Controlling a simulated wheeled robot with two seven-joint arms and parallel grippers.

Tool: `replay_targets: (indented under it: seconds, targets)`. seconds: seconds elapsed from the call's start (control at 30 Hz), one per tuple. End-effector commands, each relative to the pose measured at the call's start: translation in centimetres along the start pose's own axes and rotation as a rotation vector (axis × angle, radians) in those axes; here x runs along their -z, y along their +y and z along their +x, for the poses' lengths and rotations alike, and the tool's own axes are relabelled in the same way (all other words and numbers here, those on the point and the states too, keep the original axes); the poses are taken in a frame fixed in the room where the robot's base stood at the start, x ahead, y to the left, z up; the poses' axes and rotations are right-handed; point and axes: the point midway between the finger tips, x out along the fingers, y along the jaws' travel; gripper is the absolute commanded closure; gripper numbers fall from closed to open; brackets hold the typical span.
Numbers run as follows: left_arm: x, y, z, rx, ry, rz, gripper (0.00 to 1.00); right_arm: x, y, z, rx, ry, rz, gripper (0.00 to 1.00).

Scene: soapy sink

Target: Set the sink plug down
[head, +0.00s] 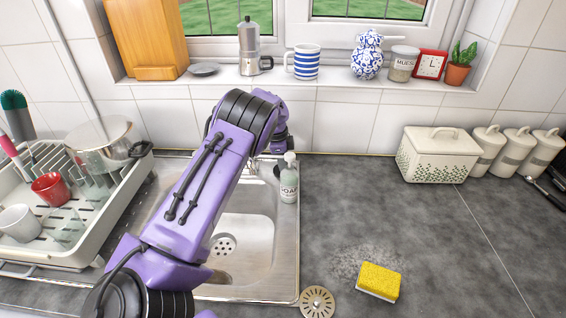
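The sink plug (317,302), a round metal disc with slots, lies flat on the dark countertop just right of the sink's front right corner. The steel sink (262,262) is in the middle, with a drain of several holes in its basin. My purple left arm rises from the lower left and crosses over the sink toward the back wall. Its far end bends down behind the soap bottle, and its gripper fingers are hidden. My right gripper is not in view.
A yellow sponge (379,281) lies on the counter right of the plug, beside a patch of suds. A soap bottle (289,180) stands at the sink's back right. A dish rack (95,222) fills the left. The right counter is mostly clear.

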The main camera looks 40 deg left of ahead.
Motion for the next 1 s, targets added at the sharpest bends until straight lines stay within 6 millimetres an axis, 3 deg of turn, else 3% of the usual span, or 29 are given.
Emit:
replay_targets:
  seconds: [0.07,0.1,0.17,0.2,0.5,0.63,1.0]
  targets:
    - [-0.1,0.0,0.3,0.0,0.0,-0.001,1.0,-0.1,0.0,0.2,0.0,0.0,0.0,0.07]
    - [-0.1,0.0,0.4,0.0,0.0,-0.001,0.81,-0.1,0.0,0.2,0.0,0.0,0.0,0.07]
    - [-0.1,0.0,0.3,0.0,0.0,-0.001,0.62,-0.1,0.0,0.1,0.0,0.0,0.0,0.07]
    - [-0.1,0.0,0.3,0.0,0.0,-0.001,0.59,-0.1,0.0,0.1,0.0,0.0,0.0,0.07]
    - [-0.1,0.0,0.3,0.0,0.0,-0.001,0.59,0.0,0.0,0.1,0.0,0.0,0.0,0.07]
    - [0.1,-0.1,-0.6,0.002,0.002,-0.001,0.59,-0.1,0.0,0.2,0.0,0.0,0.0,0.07]
    - [0.0,-0.1,-9.5,0.003,0.003,0.0,0.59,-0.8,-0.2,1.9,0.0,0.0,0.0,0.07]
